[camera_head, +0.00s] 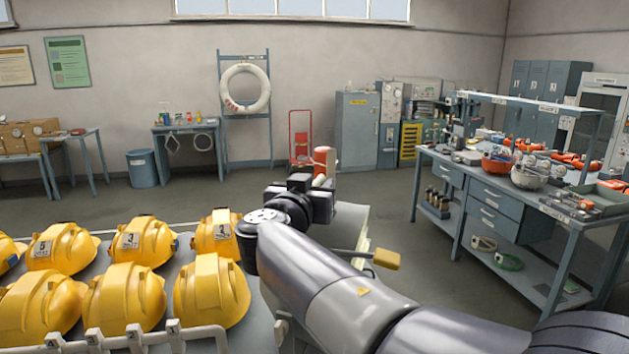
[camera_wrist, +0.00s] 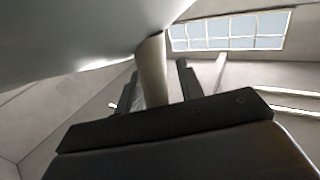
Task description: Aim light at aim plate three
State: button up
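My gripper (camera_head: 312,198) is in the middle of the head view, beyond the helmets and in front of a pale surface. In the wrist view its two dark fingers (camera_wrist: 158,82) stand apart and look open. A beige post (camera_wrist: 152,68) shows between or just beyond them, with a gap on its right side. The post meets a large smooth grey surface (camera_wrist: 70,40). I cannot tell whether this is the light, or whether the fingers touch the post. I cannot make out aim plate three in either view.
Several yellow helmets (camera_head: 140,240) fill the lower left. A yellow handle (camera_head: 386,260) sticks out right of my arm. A red-orange cylinder (camera_head: 323,160) stands behind my gripper. A blue workbench (camera_head: 490,205) with bowls and tools is at right. Grey floor is open between.

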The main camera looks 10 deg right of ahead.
jog(key=shift+c, duration=0.2)
grip_shut()
dwell(0.5)
